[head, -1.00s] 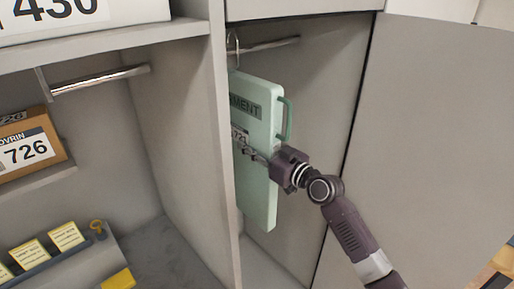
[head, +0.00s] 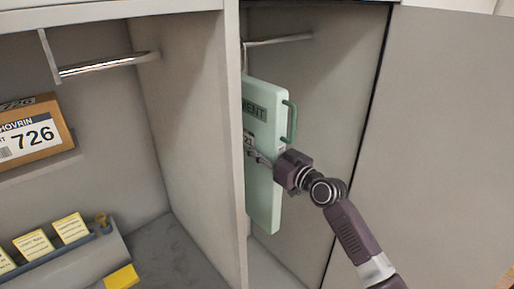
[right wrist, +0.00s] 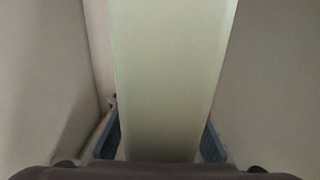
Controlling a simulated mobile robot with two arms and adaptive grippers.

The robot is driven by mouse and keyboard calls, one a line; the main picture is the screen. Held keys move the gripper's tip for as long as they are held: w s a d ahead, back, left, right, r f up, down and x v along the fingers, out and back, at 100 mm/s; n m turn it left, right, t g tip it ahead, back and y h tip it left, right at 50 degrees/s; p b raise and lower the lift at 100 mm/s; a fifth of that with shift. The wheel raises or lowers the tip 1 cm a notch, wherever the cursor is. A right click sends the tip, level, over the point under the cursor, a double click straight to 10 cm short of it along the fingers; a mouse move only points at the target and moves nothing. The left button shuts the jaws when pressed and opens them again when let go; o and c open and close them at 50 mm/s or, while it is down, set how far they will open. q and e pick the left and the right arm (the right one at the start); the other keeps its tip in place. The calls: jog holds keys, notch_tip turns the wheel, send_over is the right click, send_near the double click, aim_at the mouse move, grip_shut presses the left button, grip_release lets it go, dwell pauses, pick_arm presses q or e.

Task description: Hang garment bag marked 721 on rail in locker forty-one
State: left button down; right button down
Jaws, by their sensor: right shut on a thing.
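The pale green garment bag (head: 263,190) hangs upright inside the narrow right-hand locker, its left edge partly hidden by the partition. Only part of its label and number shows. My right gripper (head: 259,157) is shut on the bag's lower middle, and in the right wrist view the bag (right wrist: 170,75) stands between the two blue-grey fingers (right wrist: 160,140). The metal rail (head: 285,40) runs across the top of this locker. The bag's hook (head: 243,58) is at the rail's left end, mostly hidden by the partition, so I cannot tell whether it rests on the rail. My left gripper is not in view.
The partition (head: 205,130) stands close to the bag's left. The left locker holds another rail (head: 110,64), a brown box marked 726 (head: 35,135) and yellow cards (head: 70,228). A large grey panel (head: 440,140) is to the right of my right arm.

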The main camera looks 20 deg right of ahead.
jog(key=shift+r, duration=0.2)
jog(key=c, duration=1.4)
grip_release()
jog(key=shift+f, duration=0.25)
jog(key=v, duration=1.2)
jog(key=shift+r, duration=0.2)
jog(key=shift+s, duration=0.1)
